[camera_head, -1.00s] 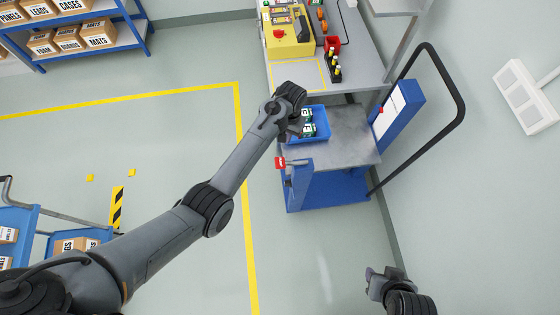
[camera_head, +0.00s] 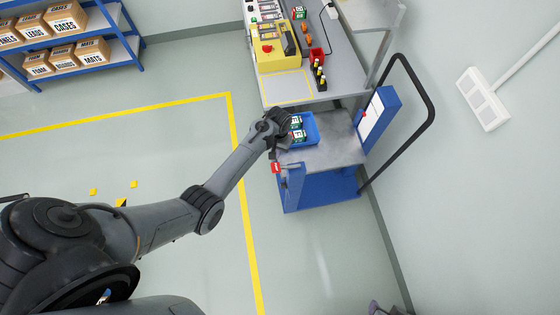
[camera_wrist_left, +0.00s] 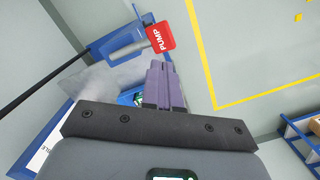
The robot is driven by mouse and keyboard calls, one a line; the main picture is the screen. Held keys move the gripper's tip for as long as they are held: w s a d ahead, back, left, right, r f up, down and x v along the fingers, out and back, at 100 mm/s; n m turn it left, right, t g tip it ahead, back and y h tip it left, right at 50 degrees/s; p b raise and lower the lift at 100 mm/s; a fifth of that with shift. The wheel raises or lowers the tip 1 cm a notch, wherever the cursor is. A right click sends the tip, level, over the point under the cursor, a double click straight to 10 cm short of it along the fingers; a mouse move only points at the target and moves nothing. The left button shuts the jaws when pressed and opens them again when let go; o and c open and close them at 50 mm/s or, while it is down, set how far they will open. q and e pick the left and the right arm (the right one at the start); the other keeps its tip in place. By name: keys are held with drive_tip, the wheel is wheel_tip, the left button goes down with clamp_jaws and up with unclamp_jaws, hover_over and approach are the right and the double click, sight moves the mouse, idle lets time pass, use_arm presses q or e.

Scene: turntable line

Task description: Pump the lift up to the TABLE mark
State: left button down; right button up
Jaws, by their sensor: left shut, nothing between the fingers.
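The lift is a blue cart with a grey platform (camera_head: 340,140) and a black push handle (camera_head: 425,115). A blue post at its far right carries a white panel (camera_head: 376,110) with a small red pointer; its lettering is too small to read. The red pump tag (camera_head: 277,167) sits at the platform's near left, beside a blue housing (camera_head: 292,180). In the left wrist view the tag (camera_wrist_left: 160,37) reads PUMP. My left gripper (camera_wrist_left: 163,68) is shut and empty, its fingertips close to the tag; contact cannot be told. My right gripper (camera_head: 378,308) barely shows at the bottom edge.
A blue bin (camera_head: 314,136) with green and white items stands on the platform. A grey worktable (camera_head: 335,65) with a yellow machine (camera_head: 283,52) stands just behind. A shelf of boxes (camera_head: 93,60) is at the upper left.

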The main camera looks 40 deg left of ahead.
sight(276, 166)
use_arm(q)
drive_tip(key=shift+s+f, duration=0.1)
idle(0.4)
drive_tip(key=shift+s+f, duration=0.15)
drive_tip(key=shift+f, duration=0.95)
wheel_tip(276, 166, down, 4)
drive_tip(key=b, duration=0.3)
drive_tip(key=shift+s+d, duration=0.1)
drive_tip(key=shift+s, duration=0.05)
drive_tip(key=shift+f+b, duration=0.4)
drive_tip(key=shift+b, duration=0.2)
drive_tip(key=shift+f, duration=0.1)
